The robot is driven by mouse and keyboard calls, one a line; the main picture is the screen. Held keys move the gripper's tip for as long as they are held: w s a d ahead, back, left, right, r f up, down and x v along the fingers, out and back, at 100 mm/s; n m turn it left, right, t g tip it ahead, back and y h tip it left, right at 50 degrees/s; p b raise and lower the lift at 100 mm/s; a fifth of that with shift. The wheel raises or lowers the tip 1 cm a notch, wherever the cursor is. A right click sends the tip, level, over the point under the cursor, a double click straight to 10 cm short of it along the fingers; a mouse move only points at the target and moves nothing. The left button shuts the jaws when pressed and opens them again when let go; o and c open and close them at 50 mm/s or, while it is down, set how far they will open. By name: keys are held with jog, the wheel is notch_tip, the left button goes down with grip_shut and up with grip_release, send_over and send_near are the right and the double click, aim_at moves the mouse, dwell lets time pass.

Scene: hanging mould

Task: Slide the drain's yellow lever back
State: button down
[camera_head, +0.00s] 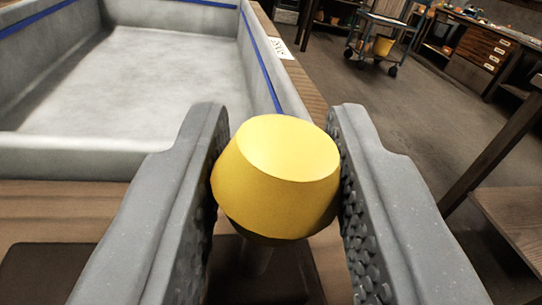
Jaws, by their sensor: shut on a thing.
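The drain's yellow lever (282,175) shows as a wide yellow knob with a flat, tilted top, in the middle of the view. A grey stem goes down below it, partly in shadow. My gripper (280,165) is shut on the knob, with one grey, studded finger on its left side and one on its right. The lower part of the lever and whatever it slides in are mostly hidden in the dark between the fingers.
A grey mould (130,85) with a blue line and a wooden outer frame lies ahead and left. Dark floor (390,110) is clear to the right. A wheeled cart (385,35) and drawers (480,50) stand at the back. A wooden bench (510,225) is near right.

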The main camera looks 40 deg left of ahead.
jog(key=shift+w+d+r, duration=0.1)
jog(key=shift+w+r, duration=0.05)
jog(key=c, duration=1.5)
grip_release()
jog(key=o, duration=0.4)
jog(key=shift+w, duration=0.15)
jog(key=p+v, duration=0.1)
jog(key=v, duration=1.3)
jog(key=shift+p, duration=0.4)
